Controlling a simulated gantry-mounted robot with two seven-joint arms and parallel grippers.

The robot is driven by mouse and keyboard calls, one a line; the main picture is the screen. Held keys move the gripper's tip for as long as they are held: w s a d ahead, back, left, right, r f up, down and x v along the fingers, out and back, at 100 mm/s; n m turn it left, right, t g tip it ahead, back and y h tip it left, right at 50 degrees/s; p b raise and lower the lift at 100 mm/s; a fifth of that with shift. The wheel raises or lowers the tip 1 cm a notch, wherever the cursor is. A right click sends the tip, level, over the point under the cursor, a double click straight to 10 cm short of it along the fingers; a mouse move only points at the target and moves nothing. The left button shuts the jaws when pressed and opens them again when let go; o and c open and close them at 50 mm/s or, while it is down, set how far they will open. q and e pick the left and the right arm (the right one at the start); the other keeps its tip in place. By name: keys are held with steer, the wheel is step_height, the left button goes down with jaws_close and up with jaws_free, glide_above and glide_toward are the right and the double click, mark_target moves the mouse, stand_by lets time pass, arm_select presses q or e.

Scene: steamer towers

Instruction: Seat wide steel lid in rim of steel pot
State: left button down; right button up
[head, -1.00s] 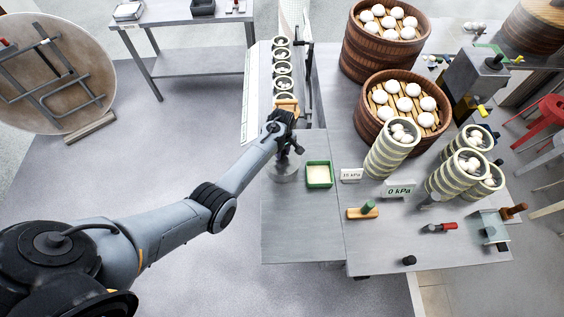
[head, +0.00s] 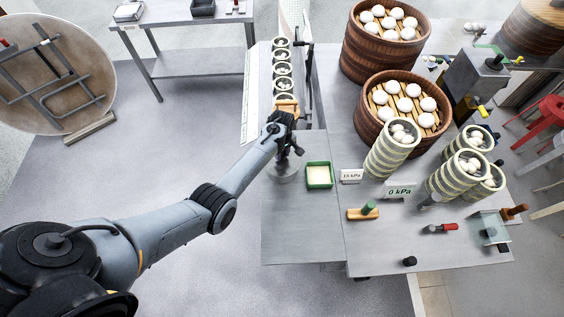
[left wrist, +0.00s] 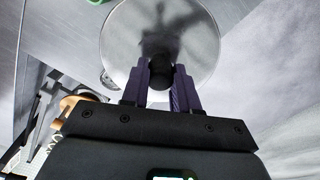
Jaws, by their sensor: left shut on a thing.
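The wide steel lid (left wrist: 160,35) is a round, shiny disc with a black knob (left wrist: 160,72), and it fills the upper middle of the left wrist view. My left gripper (left wrist: 161,78) is shut on this knob, with a purple-padded finger on each side. In the head view my left gripper (head: 291,150) is over a round steel shape (head: 284,173) near the table's left edge. The lid and the steel pot are hard to tell apart there. The pot's rim is mostly hidden, so I cannot tell whether the lid sits in it. My right gripper is not in view.
A green-edged tray (head: 319,175) stands just right of the steel shape. Behind the gripper is a row of small steamers (head: 282,68). Bamboo steamers with buns (head: 402,105) and leaning steamer towers (head: 388,152) stand to the right. The front left tabletop (head: 300,228) is clear.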

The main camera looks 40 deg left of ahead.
arm_select(q)
steer(key=shift+f+b, duration=0.3)
steer(key=shift+f, duration=0.15)
stand_by(0.3)
steer(key=c, duration=0.8)
jaws_free()
step_height(320, 180, up, 11)
steer(key=shift+f, duration=0.1)
